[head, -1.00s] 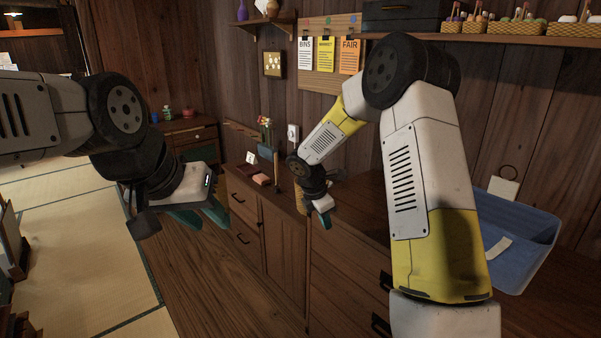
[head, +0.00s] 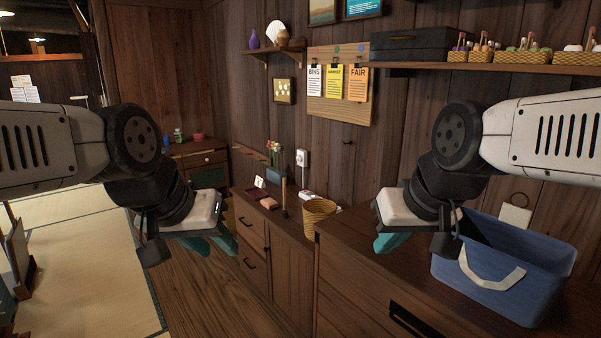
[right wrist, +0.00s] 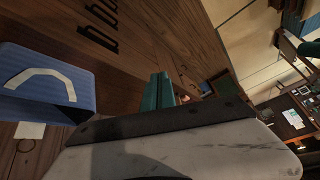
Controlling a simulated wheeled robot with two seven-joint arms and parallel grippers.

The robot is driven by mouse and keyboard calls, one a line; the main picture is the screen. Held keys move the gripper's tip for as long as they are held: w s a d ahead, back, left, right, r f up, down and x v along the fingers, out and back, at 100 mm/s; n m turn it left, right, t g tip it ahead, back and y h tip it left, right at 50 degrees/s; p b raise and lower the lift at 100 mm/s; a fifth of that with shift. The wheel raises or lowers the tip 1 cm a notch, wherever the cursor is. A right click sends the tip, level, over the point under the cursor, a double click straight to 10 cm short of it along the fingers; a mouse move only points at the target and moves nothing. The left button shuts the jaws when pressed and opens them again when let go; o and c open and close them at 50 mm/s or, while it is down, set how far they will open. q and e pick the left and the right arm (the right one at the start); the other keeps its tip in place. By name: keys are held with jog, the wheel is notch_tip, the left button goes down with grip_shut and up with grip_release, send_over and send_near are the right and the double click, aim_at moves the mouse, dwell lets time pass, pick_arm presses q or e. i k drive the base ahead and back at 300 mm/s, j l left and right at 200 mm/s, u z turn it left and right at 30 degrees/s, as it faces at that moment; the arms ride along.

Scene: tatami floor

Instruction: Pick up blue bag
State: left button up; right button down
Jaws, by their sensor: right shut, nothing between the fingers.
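The blue bag (head: 510,265) is an open, box-shaped basket with a pale handle, standing upright on the wooden cabinet at the right of the head view. It also shows at the left of the right wrist view (right wrist: 45,95). My right gripper (head: 390,242) is left of the bag, apart from it, above the cabinet's edge. Its teal fingers (right wrist: 158,92) are together with nothing between them. My left gripper (head: 215,243) hangs at the left over the floor, away from the bag. Its teal fingers are partly hidden, so I cannot tell their opening.
The cabinet top (head: 375,232) is bare left of the bag. A wicker bin (head: 318,216) and small items stand on the lower cabinet. A wall shelf (head: 480,69) with baskets and a dark case runs above the bag. Tatami floor (head: 85,255) is open at left.

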aim_at(518, 272)
jog(key=z, duration=1.45)
jog(key=i+j+u, duration=0.25)
jog(key=i+u, duration=0.3)
jog(key=i+l, duration=0.15)
